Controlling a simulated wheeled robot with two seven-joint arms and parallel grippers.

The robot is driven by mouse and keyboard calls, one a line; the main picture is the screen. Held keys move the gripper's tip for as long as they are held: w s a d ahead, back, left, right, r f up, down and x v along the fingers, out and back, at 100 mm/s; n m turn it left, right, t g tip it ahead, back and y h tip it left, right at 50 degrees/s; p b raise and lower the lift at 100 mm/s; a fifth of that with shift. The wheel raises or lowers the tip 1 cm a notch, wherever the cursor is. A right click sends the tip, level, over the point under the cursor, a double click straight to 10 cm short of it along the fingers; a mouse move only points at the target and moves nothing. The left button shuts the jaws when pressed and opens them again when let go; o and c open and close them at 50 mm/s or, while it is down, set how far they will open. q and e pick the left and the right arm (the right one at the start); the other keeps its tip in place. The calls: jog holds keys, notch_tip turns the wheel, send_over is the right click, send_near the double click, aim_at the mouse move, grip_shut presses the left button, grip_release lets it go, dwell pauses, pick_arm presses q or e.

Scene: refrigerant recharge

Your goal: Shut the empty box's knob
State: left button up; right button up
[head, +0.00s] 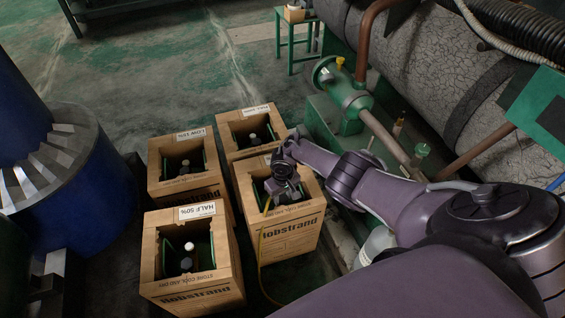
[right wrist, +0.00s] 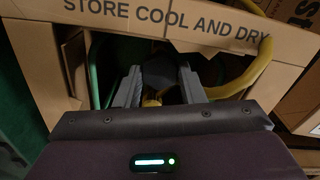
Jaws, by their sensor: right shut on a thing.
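The front right cardboard box (head: 290,232) stands under my right gripper (head: 283,184). The gripper covers much of its opening and its top label, so I cannot read whether it is the empty one. In the right wrist view my gripper (right wrist: 160,85) reaches into this box under its "STORE COOL AND DRY" edge (right wrist: 165,18). Its two grey fingers are shut on a dark round knob (right wrist: 160,73) inside. A yellow hose (right wrist: 245,78) loops beside the knob and hangs down the box front in the head view (head: 261,245). My left gripper is out of view.
Boxes labelled "HALF 50%" (head: 192,285) and "LOW 15%" (head: 186,198) stand at the left, and another (head: 246,114) behind. A blue machine (head: 100,190) is far left. Green pipework (head: 350,100) and a pale cylinder (head: 374,246) are at the right. Open floor lies behind.

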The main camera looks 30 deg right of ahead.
aim_at(283, 198)
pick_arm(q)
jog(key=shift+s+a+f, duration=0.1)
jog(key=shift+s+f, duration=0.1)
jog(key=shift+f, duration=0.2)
pick_arm(e)
jog(key=shift+m, duration=0.4)
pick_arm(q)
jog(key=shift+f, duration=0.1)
pick_arm(e)
jog(key=o, duration=1)
jog(key=shift+r, duration=0.15)
notch_tip(283, 198, up, 3)
jog(key=p, duration=0.2)
jog(key=shift+f+p, duration=0.2)
jog(key=shift+p, duration=0.1)
notch_tip(283, 198, up, 5)
jog(key=p, duration=0.3)
jog(key=shift+f, duration=0.2)
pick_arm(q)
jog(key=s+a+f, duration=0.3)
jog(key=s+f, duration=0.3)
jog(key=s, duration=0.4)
pick_arm(e)
jog(key=shift+r, duration=0.15)
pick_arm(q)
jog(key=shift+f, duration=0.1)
